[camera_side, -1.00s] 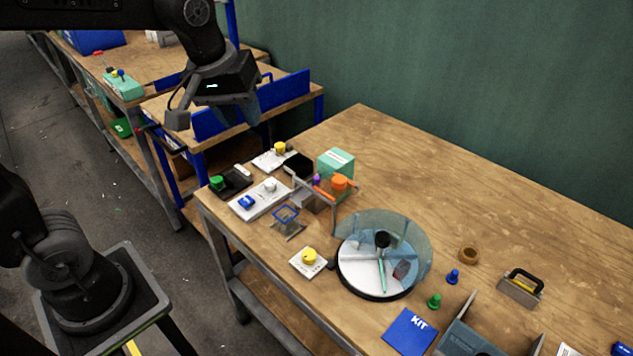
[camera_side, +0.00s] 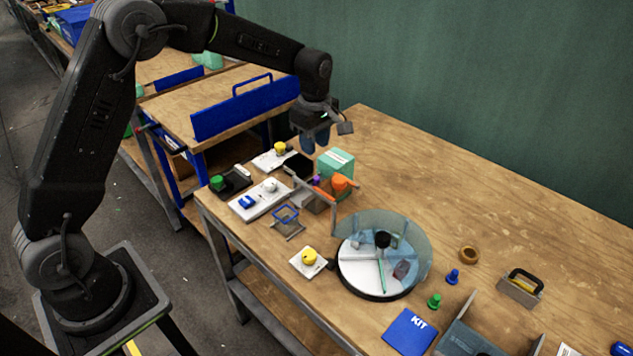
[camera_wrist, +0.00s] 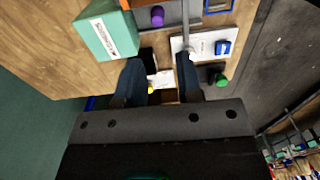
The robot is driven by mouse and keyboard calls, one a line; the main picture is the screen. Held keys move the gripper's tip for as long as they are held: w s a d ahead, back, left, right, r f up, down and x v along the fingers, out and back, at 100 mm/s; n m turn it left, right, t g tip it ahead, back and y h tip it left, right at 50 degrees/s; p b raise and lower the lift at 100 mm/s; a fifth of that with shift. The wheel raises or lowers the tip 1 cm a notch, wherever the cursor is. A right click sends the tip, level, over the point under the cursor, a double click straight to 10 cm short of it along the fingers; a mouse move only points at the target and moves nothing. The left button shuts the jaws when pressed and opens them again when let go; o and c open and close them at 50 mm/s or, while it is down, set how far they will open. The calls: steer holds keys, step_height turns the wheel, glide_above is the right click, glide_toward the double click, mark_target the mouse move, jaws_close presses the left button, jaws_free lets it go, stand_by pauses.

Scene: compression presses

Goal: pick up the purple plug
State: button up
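The purple plug (camera_side: 316,181) is small and sits among the objects at the left part of the workbench, beside an orange object (camera_side: 340,183). It also shows in the wrist view as a round purple top (camera_wrist: 157,15) near the top edge, on a grey surface next to the teal box. My gripper (camera_side: 316,145) is above the back left part of the bench, higher than the plug and behind it. In the wrist view its two dark blue fingers (camera_wrist: 160,62) are apart with nothing held between them.
A teal box (camera_side: 336,163) stands close behind the plug. A thin rail (camera_side: 316,191) runs beside it. A round tray with a clear curved shield (camera_side: 410,235) stands to the right. White plates with coloured knobs (camera_side: 262,199) lie to the left. The back right of the bench (camera_side: 430,165) is clear.

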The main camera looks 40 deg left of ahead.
glide_above(317, 178)
steer(key=f, duration=0.4)
steer(key=shift+s+a+f, duration=0.1)
steer(key=shift+a+f, duration=0.1)
steer(key=shift+f, duration=0.05)
steer(key=shift+d+f, duration=0.2)
steer(key=shift+f, duration=2.45)
steer(key=shift+c, duration=0.4)
jaws_close()
